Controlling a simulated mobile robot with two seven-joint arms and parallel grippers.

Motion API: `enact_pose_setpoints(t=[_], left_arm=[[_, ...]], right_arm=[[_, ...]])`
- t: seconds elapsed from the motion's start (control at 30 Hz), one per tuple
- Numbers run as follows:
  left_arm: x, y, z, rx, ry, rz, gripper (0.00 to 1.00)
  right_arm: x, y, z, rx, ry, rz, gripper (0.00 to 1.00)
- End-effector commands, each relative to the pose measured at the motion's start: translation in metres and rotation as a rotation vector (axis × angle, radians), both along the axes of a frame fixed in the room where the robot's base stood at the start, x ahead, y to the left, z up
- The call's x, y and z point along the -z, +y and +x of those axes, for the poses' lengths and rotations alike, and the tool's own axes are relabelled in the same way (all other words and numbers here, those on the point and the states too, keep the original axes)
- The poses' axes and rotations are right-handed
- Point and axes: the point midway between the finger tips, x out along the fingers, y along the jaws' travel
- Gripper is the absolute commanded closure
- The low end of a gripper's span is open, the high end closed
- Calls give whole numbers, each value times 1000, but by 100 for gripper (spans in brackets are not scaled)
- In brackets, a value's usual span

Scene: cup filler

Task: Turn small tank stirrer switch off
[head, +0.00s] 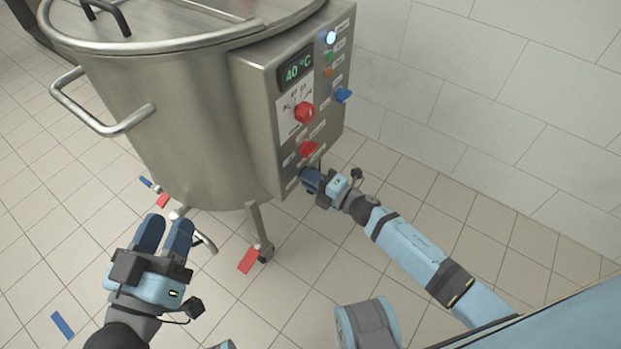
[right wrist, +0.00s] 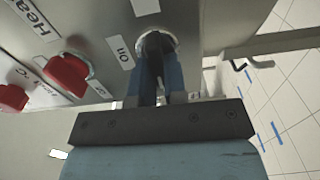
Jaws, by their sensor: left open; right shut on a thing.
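The steel tank (head: 185,110) stands at the upper left, with a control panel (head: 262,130) on its side. My right gripper (head: 306,178) is at the panel's lower edge. In the right wrist view its blue fingers are closed on a dark switch (right wrist: 156,42) in a round metal collar. A label reading "On" (right wrist: 120,52) sits left of that switch. The fingers hide most of the switch, so its exact position is unclear. My left gripper (head: 164,236) is open and empty, low in front of the tank and apart from it.
The panel also bears a display reading 40 °C (head: 296,67), a red knob (head: 304,112), a red switch (head: 308,148) and a blue switch (head: 343,95). A tank leg (head: 259,228) stands near the left gripper. Tiled floor at the right is clear up to the wall.

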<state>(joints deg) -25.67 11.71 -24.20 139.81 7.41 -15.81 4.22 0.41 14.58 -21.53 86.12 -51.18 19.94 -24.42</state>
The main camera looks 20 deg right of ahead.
Motion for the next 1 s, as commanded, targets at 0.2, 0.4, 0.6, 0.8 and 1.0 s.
enact_pose_setpoints(t=[0.2, 0.4, 0.6, 0.8, 1.0], left_arm=[[3, 0, 1, 3, 7, 7, 57], [2, 0, 2, 2, 6, 7, 57], [2, 0, 2, 2, 5, 7, 57], [3, 0, 2, 2, 6, 7, 57], [4, 0, 1, 3, 8, 7, 57]], right_arm=[[1, -1, 0, 1, -25, -34, 100], [1, -1, 0, 1, -30, -41, 100], [1, -1, 0, 0, -30, -41, 100], [1, 0, 0, 0, -30, -40, 62], [1, 0, 0, 0, -29, -39, 62]])
